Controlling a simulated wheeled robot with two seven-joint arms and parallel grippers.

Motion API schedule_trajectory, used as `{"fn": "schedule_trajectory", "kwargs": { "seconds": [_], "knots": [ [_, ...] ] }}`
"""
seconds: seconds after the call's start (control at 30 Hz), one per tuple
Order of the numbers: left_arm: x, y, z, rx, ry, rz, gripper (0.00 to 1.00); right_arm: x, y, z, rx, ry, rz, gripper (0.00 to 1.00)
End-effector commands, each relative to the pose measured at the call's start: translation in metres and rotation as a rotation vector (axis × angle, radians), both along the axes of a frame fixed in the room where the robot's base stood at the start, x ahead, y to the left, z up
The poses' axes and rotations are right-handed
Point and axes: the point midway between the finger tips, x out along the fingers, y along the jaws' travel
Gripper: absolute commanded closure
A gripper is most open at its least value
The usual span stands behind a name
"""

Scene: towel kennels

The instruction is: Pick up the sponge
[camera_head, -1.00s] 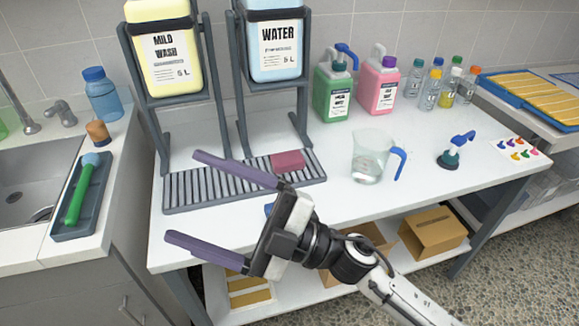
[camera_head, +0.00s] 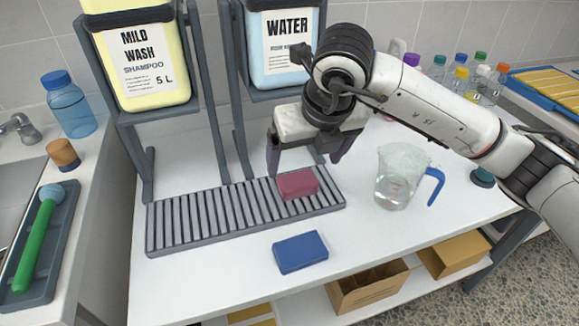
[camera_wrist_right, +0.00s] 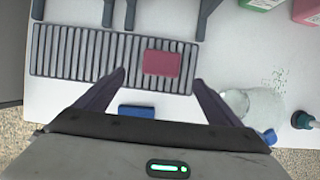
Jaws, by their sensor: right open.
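A pink-red sponge-like block (camera_head: 297,184) lies on the right part of the slatted grey drip rack (camera_head: 170,248). A blue sponge-like block (camera_head: 300,252) lies on the white table in front of the rack. My right gripper (camera_head: 305,167) is open and empty, pointing down above the pink-red block, with one finger to each side of it. In the right wrist view the pink-red block (camera_wrist_right: 168,63) shows between and just beyond the open fingertips (camera_wrist_right: 160,76). The blue block (camera_wrist_right: 137,111) is partly hidden there by my gripper body. My left gripper is out of view.
Shampoo (camera_head: 140,65) and water (camera_head: 285,45) canisters hang in grey stands behind the rack. A clear jug with a blue handle (camera_head: 400,178) stands to the right. A sink and a tray with a green brush (camera_head: 38,240) are at the left. The table's front is mostly clear.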

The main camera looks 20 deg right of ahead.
Motion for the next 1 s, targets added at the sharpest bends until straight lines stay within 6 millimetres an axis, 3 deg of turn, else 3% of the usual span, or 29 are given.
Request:
{"fn": "schedule_trajectory", "kwargs": {
  "seconds": [0.3, 0.47, 0.73, 1.0],
  "knots": [
    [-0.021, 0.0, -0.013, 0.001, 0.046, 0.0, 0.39, 0.016, 0.0, -0.041, -0.002, 0.003, -0.001, 0.12],
    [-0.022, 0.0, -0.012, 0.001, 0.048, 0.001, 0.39, 0.022, 0.0, -0.05, -0.001, 0.002, 0.001, 0.12],
    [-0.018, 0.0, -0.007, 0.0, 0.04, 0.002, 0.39, 0.04, -0.002, -0.085, 0.0, 0.004, 0.0, 0.12],
    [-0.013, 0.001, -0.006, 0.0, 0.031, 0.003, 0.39, 0.043, -0.002, -0.091, -0.001, 0.0, 0.003, 0.12]
  ]
}}
